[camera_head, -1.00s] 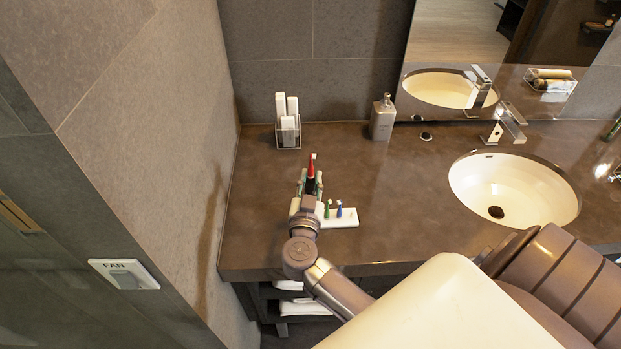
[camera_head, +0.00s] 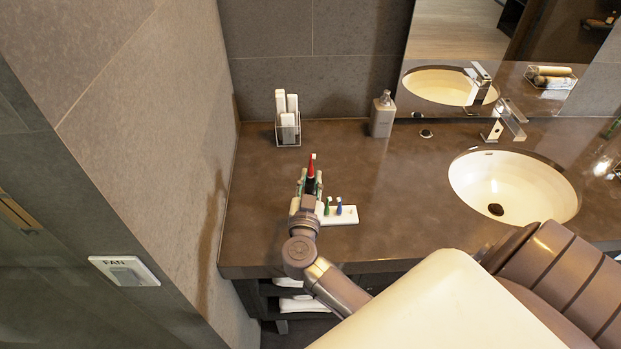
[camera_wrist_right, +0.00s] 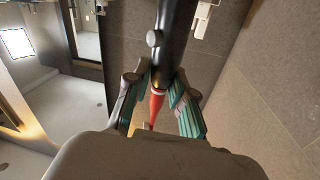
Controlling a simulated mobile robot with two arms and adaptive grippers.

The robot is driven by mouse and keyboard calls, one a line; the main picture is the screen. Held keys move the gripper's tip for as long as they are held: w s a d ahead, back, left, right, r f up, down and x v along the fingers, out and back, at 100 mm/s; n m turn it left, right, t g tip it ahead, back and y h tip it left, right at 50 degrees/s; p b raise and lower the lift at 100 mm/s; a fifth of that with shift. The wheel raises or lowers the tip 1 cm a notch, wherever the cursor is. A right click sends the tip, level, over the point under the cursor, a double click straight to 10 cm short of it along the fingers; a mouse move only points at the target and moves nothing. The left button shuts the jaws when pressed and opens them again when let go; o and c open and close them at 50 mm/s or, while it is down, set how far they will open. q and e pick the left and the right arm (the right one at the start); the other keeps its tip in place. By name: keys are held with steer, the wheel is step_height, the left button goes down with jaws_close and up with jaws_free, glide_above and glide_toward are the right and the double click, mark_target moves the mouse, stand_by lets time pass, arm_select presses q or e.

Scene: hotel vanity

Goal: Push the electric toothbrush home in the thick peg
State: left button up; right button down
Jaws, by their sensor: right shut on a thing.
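The electric toothbrush (camera_head: 311,167), with a red upper part, a black part below and a pale tip, stands roughly upright in my right gripper (camera_head: 309,184). The gripper is shut on it above the counter. In the right wrist view the toothbrush (camera_wrist_right: 157,105) passes between the teal-padded fingers of the gripper (camera_wrist_right: 163,98). A white holder base (camera_head: 348,219) lies on the counter just right of the gripper, with small green and blue pieces standing on it. My gripper hides its left end, so the thick peg and any contact with it cannot be made out. My left gripper is not in view.
A clear holder with white items (camera_head: 287,130) stands at the back left, and a grey soap bottle (camera_head: 382,117) stands near the mirror. The sink (camera_head: 515,190) is at the right. The wall bounds the left side. The counter behind the holder base is clear.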

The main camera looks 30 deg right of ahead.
steer(key=shift+f, duration=0.6)
steer(key=c, duration=0.9)
jaws_free()
steer(key=shift+c, duration=0.2)
steer(key=v, duration=1.2)
